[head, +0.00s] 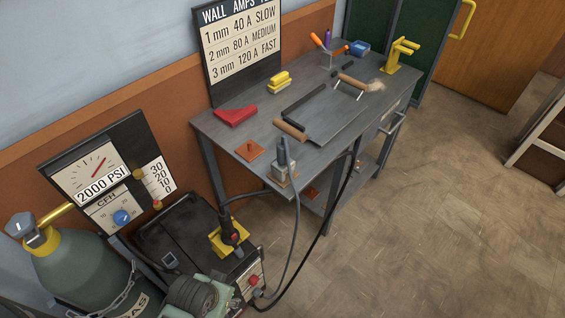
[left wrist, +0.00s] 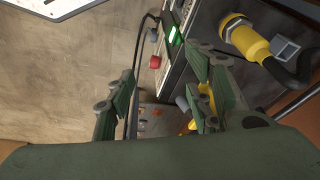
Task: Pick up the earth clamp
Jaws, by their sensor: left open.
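A grey clamp-like piece (head: 283,162) stands at the near corner of the workbench, with a grey cable hanging from it. It may be the earth clamp, but I cannot tell for sure. My left gripper (left wrist: 163,72) is open, its green fingers spread to either side with nothing held between them. In the head view, part of my left arm (head: 193,294) shows at the bottom, beside the welding machine (head: 190,240) and well short of the bench corner. My right gripper is not in view.
The steel bench (head: 240,135) holds a red block (head: 236,115), yellow blocks (head: 279,82) and a yellow stand (head: 400,55). A gas cylinder (head: 85,265) stands at left. A black-handled piece (head: 230,233) rests on the machine. Cables hang between machine and bench.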

